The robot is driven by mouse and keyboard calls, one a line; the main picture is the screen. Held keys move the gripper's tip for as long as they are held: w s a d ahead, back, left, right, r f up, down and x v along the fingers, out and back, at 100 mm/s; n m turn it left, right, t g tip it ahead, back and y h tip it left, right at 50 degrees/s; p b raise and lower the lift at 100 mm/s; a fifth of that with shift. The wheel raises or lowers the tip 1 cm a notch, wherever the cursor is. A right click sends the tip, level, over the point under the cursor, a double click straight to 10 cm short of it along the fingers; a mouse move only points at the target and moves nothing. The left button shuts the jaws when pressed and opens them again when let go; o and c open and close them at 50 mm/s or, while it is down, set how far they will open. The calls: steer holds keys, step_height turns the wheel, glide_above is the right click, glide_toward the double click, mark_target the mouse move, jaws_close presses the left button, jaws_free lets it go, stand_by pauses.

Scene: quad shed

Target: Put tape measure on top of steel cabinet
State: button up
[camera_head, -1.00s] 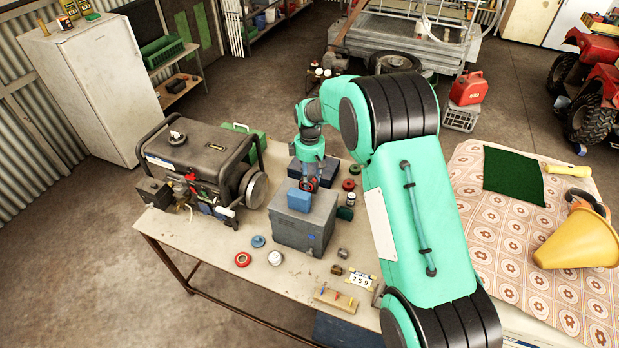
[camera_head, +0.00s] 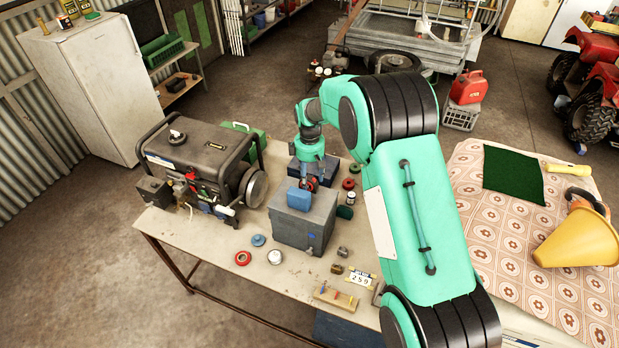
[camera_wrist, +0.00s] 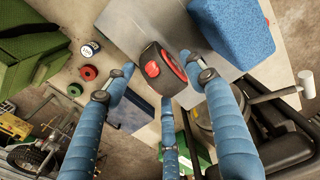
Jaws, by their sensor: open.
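The tape measure (camera_wrist: 152,68), dark with red round faces, is at the edge of the grey steel cabinet's top, beside a blue block. It also shows as a small red spot in the head view (camera_head: 312,184). The steel cabinet (camera_head: 305,232) is a grey box on the workbench; its top shows in the wrist view (camera_wrist: 140,22). My gripper (camera_wrist: 168,92) is open, with its blue fingers spread around the tape measure. In the head view my gripper (camera_head: 307,183) is just above the cabinet's back edge. Whether any finger touches the tape is unclear.
The blue block (camera_head: 299,199) takes up part of the cabinet top. A generator (camera_head: 200,160) stands to the left on the workbench (camera_head: 215,240). Tape rolls and small parts lie in front and to the right. A dark blue box (camera_head: 329,167) sits behind.

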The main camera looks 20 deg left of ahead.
mark_target(311, 176)
step_height(311, 176, up, 12)
steer(key=b, duration=0.2)
stand_by(0.4)
stand_by(0.6)
steer(key=shift+r, duration=0.15)
steer(key=s+d+r+m+t, duration=0.15)
steer(key=d+r+m, duration=0.25)
steer(key=d+r, duration=1.05)
steer(key=s+d+r+m, duration=0.2)
steer(key=s+d+r, duration=0.3)
steer(key=d, duration=0.4)
steer(key=s+d+r+m, duration=0.3)
steer(key=s+d+r, duration=0.25)
steer(key=d, duration=0.25)
steer(key=s+d+r+m+t, duration=0.3)
steer(key=s+d+m, duration=0.1)
steer(key=s+d, duration=0.8)
steer(key=s+d+f+m, duration=0.2)
steer(key=s+d, duration=0.2)
steer(key=s, duration=0.4)
steer(key=s+d+f+m+t, duration=0.1)
steer(key=s+d+f+m, duration=0.1)
steer(key=s, duration=0.6)
steer(key=shift+s+d+m, duration=0.25)
steer(key=shift+d+m, duration=0.25)
steer(key=shift+d, duration=0.75)
